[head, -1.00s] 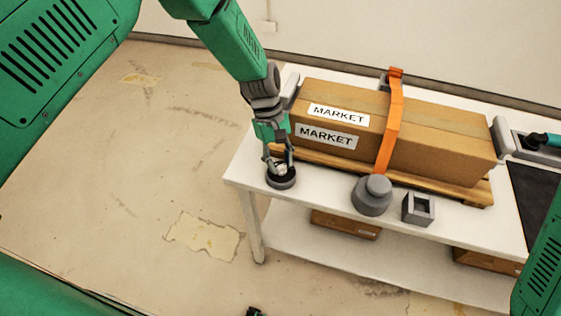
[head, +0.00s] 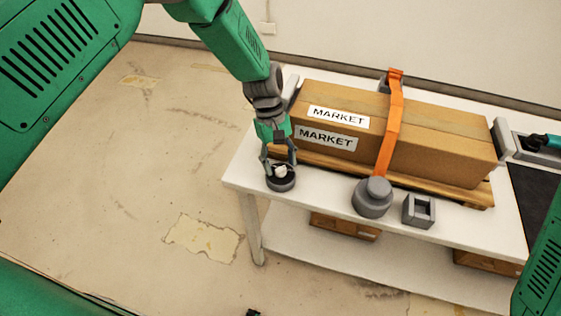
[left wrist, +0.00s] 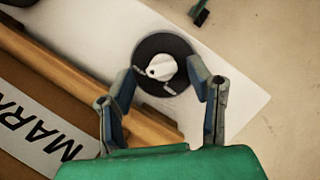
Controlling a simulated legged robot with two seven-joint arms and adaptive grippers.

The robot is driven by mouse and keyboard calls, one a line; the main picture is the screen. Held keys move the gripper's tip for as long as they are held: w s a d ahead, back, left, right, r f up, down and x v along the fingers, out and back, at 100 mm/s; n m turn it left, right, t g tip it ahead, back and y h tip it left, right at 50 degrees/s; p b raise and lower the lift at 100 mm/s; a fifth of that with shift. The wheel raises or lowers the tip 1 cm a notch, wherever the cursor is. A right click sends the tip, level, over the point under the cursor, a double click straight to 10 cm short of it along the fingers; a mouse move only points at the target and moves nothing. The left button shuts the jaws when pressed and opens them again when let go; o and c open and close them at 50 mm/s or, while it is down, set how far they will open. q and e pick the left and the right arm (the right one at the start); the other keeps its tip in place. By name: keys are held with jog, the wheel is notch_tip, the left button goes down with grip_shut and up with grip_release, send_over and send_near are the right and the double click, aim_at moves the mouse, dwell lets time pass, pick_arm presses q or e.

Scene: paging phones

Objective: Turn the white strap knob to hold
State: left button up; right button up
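The white strap knob (head: 280,170) sits on a round dark base (head: 282,184) at the table's near left corner. In the left wrist view the knob (left wrist: 161,67) shows with its pointed end toward the left, on the dark disc (left wrist: 150,48). My left gripper (head: 279,168) is above the base, its fingers spread on either side of the knob. In the left wrist view the left gripper (left wrist: 160,80) is open, with gaps between its fingers and the knob. My right gripper is not in clear view.
A cardboard box (head: 440,138) labelled MARKET lies on a wooden pallet (head: 465,190), with an orange strap (head: 391,130) over it. A grey round knob (head: 373,195) and a grey square block (head: 419,210) stand along the white table's (head: 330,197) front edge.

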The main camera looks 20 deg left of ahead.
pick_arm(q)
jog(key=shift+r, duration=0.15)
jog(key=shift+a+r, duration=0.1)
jog(key=shift+r, duration=0.25)
jog(key=v, duration=1.1)
jog(key=shift+w, duration=0.2)
jog(key=shift+a+f, duration=0.1)
